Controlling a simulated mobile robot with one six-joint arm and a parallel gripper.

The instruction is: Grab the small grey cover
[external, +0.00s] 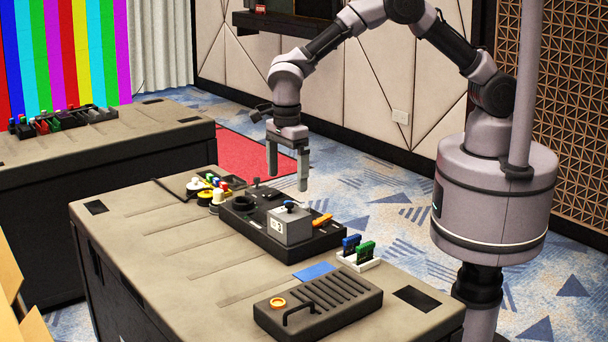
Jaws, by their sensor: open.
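A small grey box-like cover (290,226) with a dark knob on top and a white label on its front sits on the black panel (270,239) on the near table. My gripper (287,178) hangs above the panel, fingers pointing down and spread apart. Nothing is between the fingers. The gripper is apart from the cover, above it in the picture; the exact height and depth offset cannot be told from this one view.
A dark grey ribbed cover with a handle (318,302) lies at the table's front. Blue and green pieces stand in a white holder (358,254). Coloured knobs (205,187) stand left of the panel. An orange piece (322,221) lies right of the grey cover.

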